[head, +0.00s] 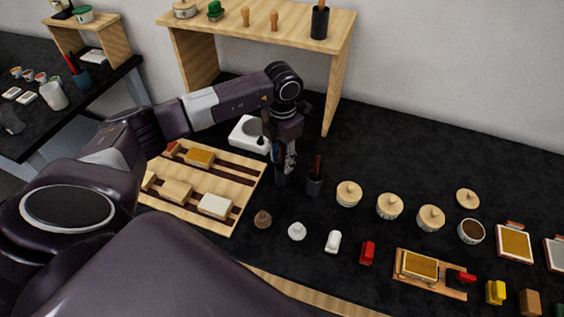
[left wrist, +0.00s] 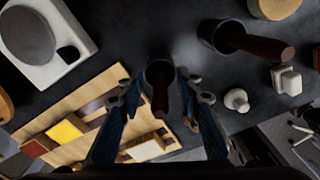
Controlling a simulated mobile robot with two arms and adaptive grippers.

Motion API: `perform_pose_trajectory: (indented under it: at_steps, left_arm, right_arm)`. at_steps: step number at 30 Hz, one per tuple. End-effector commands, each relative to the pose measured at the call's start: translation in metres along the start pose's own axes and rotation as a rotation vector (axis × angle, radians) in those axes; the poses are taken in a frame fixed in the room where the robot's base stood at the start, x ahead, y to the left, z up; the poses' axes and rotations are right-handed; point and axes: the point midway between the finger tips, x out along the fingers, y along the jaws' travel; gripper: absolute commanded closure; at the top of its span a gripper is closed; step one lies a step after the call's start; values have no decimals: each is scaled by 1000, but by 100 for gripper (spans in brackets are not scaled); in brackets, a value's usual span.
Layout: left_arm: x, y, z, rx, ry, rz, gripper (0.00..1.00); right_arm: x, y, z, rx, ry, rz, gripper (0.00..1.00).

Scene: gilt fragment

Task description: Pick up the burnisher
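A brown-handled tool (left wrist: 160,101), which may be the burnisher, stands in a dark round holder (left wrist: 158,68) in the left wrist view. Its working end is hidden in the holder. My left gripper (left wrist: 155,76) is open, with one finger on each side of the handle and holder; I cannot tell whether either touches. In the head view, my left gripper (head: 286,160) points down over this holder and hides most of it. A second dark cup (head: 314,185) with a brown handle (head: 317,165) stands just right of it. My right gripper is not in view.
A slatted wooden tray (head: 228,181) with several blocks lies left of the gripper. A white device (head: 248,136) stands behind it. Several lidded pots (head: 348,193) and small knobbed pieces (head: 297,231) stand to the right. A wooden shelf (head: 265,30) rises behind.

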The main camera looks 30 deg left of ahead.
Motion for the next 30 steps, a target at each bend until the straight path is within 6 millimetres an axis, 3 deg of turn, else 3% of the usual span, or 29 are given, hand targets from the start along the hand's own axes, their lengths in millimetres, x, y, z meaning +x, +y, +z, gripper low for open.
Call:
perform_pose_trajectory:
  at_steps: [2, 11, 23, 30]
  left_arm:
    - [0, 0, 0, 0, 0, 0, 69]
    - [0, 0, 0, 0, 0, 0, 100]
    - [-6, 0, 1, -1, -3, -1, 100]
    - [-35, 0, 2, 1, -6, 0, 100]
  right_arm:
    - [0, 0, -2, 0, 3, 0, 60]
    - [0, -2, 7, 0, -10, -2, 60]
    - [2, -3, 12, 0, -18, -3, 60]
    - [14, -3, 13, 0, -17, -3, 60]
